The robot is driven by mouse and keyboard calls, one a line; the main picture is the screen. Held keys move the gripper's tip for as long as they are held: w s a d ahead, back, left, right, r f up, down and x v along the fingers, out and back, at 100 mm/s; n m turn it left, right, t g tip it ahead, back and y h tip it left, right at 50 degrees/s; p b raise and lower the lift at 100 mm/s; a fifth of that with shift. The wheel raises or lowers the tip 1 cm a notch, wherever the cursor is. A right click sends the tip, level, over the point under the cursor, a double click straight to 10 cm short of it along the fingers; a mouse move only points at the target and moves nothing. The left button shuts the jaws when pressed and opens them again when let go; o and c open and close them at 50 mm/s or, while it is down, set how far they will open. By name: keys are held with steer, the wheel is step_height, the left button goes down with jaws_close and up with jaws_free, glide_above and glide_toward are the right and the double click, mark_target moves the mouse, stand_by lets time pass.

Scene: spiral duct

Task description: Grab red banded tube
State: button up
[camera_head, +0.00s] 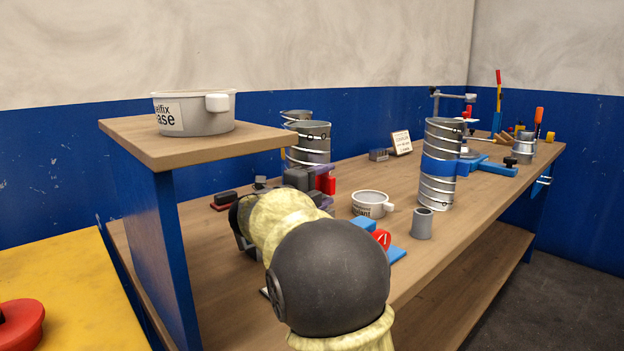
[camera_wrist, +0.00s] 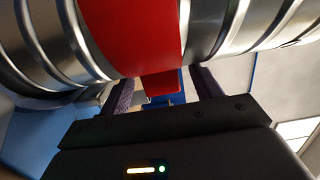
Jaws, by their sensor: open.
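The red banded tube (camera_head: 308,138) is a spiral metal duct standing on the bench, its lower part hidden by my arm in the head view. In the wrist view the tube (camera_wrist: 212,28) fills the top, with its wide red band (camera_wrist: 132,35) in the middle. A red block (camera_wrist: 162,85) at the band shows between my fingers. My gripper (camera_head: 318,180) is at the tube's near side in the head view. In the wrist view my gripper (camera_wrist: 162,78) is open, with one finger on each side of the red block. Whether the fingers touch it cannot be told.
A blue-banded metal tube (camera_head: 440,150) stands to the right. A raised shelf (camera_head: 135,139) with a grey pot (camera_head: 207,118) is at left.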

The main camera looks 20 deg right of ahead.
jaws_close()
steer(key=shift+r, duration=0.2)
